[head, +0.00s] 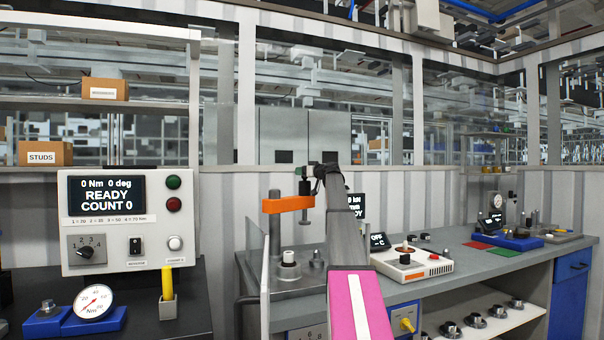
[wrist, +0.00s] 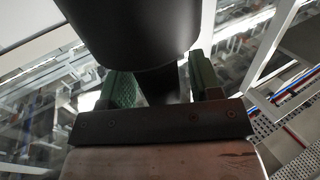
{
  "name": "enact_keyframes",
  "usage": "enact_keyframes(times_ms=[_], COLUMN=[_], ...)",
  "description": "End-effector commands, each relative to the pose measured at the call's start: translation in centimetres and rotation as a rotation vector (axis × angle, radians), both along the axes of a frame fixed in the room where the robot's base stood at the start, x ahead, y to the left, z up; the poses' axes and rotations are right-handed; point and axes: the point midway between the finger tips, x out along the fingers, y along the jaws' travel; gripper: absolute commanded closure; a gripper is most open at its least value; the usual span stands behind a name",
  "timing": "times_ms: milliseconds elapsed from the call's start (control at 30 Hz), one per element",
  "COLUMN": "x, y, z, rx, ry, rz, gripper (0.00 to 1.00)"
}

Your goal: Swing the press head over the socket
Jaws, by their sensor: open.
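The press stands at the middle of the bench in the head view, with an orange swing arm (head: 288,204) on a grey column (head: 275,240). A dark ram with a knob (head: 304,188) stands at the arm's right end. Below, a socket (head: 288,262) with a white and dark top sits on the press base, slightly left of the ram in the picture. My gripper (head: 308,169), with green fingers, is at the top of the ram. In the wrist view, its open fingers (wrist: 162,88) lie either side of a large dark rounded body; contact cannot be told.
A control panel (head: 130,222) reading READY stands at left, with a dial gauge (head: 94,301) in front. A clear guard (head: 256,265) stands left of the press. A white tester (head: 412,262) sits to the right. My pink-and-grey arm hides part of the bench.

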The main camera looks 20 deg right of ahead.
Motion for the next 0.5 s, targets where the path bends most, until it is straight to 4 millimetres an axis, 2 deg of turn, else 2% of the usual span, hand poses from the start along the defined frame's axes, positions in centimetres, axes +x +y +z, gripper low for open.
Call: enact_keyframes(times_ms=[100,367,467,500], x=[0.89,0.94,0.93,0.93], y=[0.46,0.56,0.55,0.55], z=[0.02,0.00,0.01,0.01], rx=[0.000,0.000,0.000,0.000], ry=[0.000,0.000,0.000,0.000], rz=[0.001,0.000,0.000,0.000], gripper=[0.42,0.42,0.71,0.84])
